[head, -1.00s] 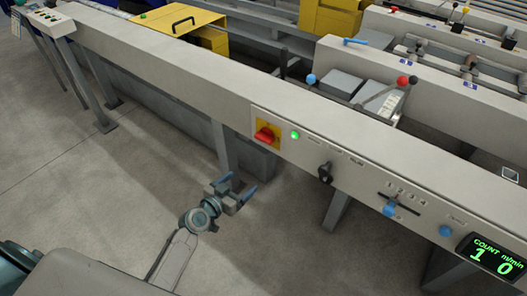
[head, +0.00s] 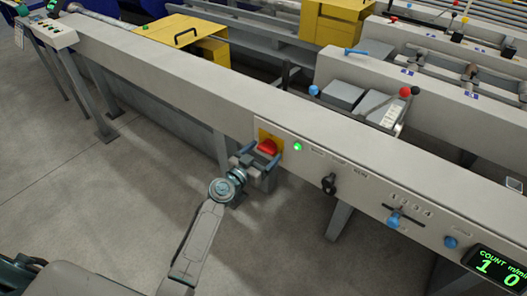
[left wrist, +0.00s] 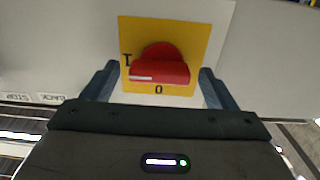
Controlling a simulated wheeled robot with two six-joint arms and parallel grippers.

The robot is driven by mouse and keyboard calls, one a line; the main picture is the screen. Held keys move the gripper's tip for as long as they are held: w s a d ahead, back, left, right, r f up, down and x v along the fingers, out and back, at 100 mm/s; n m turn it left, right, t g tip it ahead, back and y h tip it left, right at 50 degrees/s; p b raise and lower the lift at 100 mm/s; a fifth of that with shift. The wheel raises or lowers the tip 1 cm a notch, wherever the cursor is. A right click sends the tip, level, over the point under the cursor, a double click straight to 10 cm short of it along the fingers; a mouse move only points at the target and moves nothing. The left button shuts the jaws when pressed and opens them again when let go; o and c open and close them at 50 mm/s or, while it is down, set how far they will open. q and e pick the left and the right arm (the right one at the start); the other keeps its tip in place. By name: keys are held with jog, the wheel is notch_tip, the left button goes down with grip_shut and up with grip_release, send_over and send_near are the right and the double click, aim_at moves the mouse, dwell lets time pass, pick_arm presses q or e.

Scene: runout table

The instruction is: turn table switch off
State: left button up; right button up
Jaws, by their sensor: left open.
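The table switch (head: 267,147) is a red rotary handle on a yellow plate, set in the front face of the long grey runout table (head: 180,80). In the left wrist view the red handle (left wrist: 160,70) lies level across the plate, its white mark at the left end toward the "I"; an "O" is printed below. My left gripper (head: 264,160) is open, with one finger on each side of the handle. The wrist view shows gaps between both fingers and the handle. My right gripper is not in view.
A green lamp (head: 297,147) glows just right of the switch. Further right on the same panel are a black knob (head: 329,184), blue knobs and a lit count display (head: 497,267). A yellow guard box (head: 180,38) stands behind the table. The floor in front is clear.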

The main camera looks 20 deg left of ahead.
pick_arm(q)
jog(key=shift+w+d, duration=0.1)
jog(key=shift+w, duration=0.15)
jog(key=c, duration=1)
